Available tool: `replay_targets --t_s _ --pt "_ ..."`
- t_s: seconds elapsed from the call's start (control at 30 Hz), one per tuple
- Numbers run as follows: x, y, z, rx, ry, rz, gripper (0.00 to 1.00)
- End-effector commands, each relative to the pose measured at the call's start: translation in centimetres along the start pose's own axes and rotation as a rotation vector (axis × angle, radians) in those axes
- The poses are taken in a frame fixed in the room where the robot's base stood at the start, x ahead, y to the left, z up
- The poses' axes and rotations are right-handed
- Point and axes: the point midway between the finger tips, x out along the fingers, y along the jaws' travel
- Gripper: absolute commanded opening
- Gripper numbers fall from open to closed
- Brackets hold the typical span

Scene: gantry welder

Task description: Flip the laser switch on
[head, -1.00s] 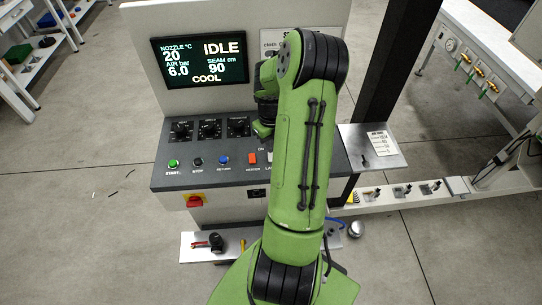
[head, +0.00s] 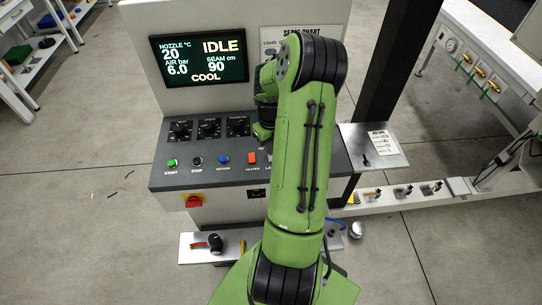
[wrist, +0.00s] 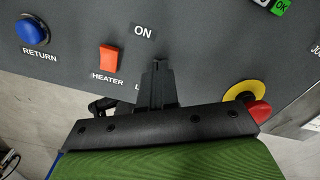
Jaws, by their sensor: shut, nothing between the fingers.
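The control panel (head: 225,177) carries a row of buttons and an orange-red heater switch (head: 252,157), which also shows in the wrist view (wrist: 109,57). To the right of the heater is a label starting with "L", cut off by my gripper in the wrist view. The laser switch itself cannot be made out there; my gripper covers that spot. My gripper (wrist: 158,66) is shut and empty, its tips over the panel just below the "ON" label (wrist: 145,31). I cannot tell whether they touch anything. In the head view my arm hides the gripper.
A red knob on a yellow disc (wrist: 257,107) is right of my gripper. A blue return button (wrist: 32,31) is at the left. The screen (head: 200,58) reads IDLE and COOL. A dark post (head: 388,70) stands right of the panel.

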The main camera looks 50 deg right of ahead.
Motion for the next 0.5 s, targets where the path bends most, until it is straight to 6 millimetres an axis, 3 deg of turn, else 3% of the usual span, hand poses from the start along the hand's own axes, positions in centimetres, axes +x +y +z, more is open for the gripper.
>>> replay_targets --t_s 0.27,0.5 --pt "0.4 0.0 -0.1 0.0 0.002 0.001 0.0" --pt "-1.5 0.0 0.0 -0.001 0.001 0.001 0.0"
